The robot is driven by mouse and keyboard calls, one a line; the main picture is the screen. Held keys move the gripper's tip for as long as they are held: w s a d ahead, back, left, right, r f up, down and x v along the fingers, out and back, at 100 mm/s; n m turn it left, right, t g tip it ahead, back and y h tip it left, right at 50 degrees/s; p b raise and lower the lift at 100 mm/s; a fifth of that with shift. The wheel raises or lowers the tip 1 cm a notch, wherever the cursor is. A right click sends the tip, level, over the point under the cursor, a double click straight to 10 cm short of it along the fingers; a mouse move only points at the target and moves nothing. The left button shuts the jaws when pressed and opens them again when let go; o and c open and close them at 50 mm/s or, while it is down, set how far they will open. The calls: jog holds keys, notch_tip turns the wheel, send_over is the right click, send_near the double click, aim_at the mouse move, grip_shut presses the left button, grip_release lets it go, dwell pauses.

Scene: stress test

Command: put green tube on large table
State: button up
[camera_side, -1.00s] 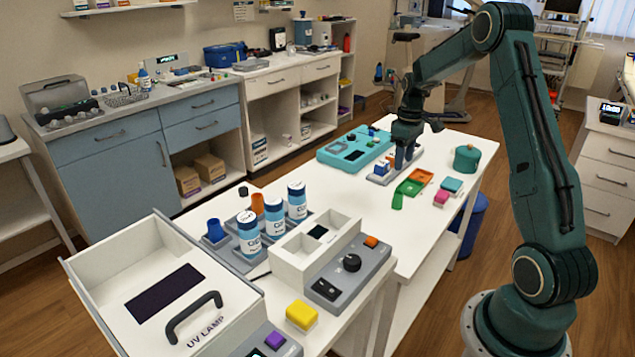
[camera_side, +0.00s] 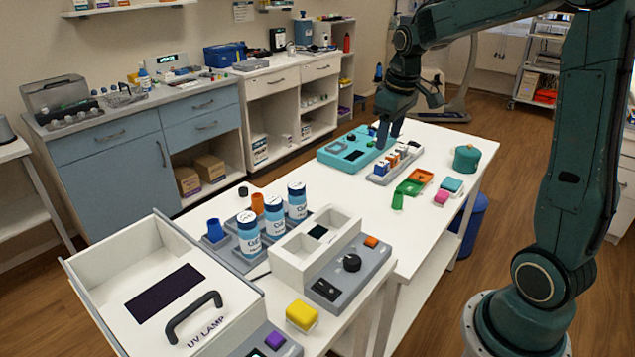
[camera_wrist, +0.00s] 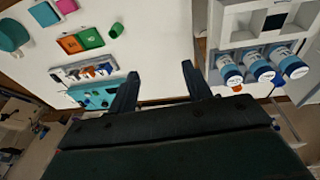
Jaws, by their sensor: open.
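A small green tube-like piece (camera_side: 397,201) stands on the white large table (camera_side: 350,215), by the front corner of a green tray. It also shows in the wrist view (camera_wrist: 116,30). My gripper (camera_side: 389,133) points down over the far part of the table, near the teal device and the grey rack. In the wrist view my gripper (camera_wrist: 160,82) has its two fingers wide apart with nothing between them. The green piece is clear of the fingers.
A grey rack (camera_side: 378,180) holds several small coloured tubes beside a teal device (camera_side: 335,155). Several blue-and-white bottles (camera_side: 249,235) stand nearer. The table's middle is clear.

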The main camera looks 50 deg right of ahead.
jog(key=s+a+r+t, duration=0.2)
jog(key=s+a, duration=0.7)
jog(key=s+a+r+t, duration=0.1)
jog(key=s+a, duration=0.8)
jog(key=shift+r+t+y, duration=0.4)
